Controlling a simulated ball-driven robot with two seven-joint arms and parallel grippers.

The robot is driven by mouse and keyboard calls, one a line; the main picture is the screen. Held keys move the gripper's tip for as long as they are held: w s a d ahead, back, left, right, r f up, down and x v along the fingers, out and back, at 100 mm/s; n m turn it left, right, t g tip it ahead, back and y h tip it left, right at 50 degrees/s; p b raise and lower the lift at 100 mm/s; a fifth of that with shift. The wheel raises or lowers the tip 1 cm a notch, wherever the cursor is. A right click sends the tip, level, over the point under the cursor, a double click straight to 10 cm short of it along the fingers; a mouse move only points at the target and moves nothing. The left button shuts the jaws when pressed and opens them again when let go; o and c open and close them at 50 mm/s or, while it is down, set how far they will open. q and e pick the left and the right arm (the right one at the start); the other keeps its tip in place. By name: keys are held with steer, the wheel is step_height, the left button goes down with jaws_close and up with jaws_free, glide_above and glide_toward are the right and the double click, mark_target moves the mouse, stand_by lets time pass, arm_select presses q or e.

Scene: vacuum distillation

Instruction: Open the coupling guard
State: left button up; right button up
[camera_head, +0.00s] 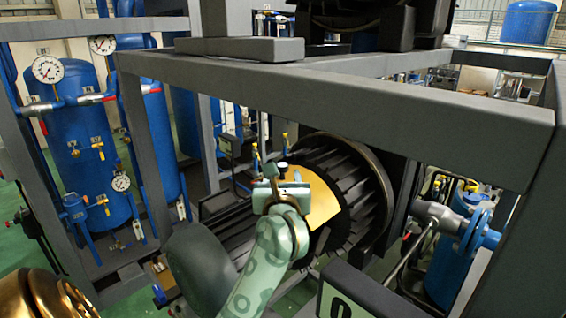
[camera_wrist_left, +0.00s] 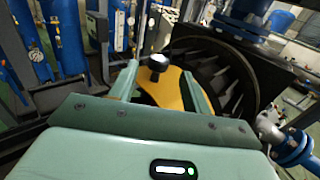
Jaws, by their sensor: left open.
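The coupling guard (camera_head: 322,199) is a curved yellow-orange plate in front of the dark finned motor housing, at the middle of the head view. It also shows between my fingers in the left wrist view (camera_wrist_left: 166,94). My right gripper is out of view.
A thick grey frame beam (camera_head: 340,95) crosses above the guard, with a grey post (camera_head: 150,150) to the left. The finned motor (camera_head: 365,195) sits directly behind the guard. Blue tanks (camera_head: 75,140) with gauges stand at the left. A blue-flanged pipe (camera_head: 470,230) is at the right.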

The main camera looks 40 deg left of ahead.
mark_target(282, 169)
arm_select(q)
steer(key=x, duration=0.6)
steer(key=shift+a+p, duration=0.1)
steer(key=shift+p, duration=0.2)
jaws_close()
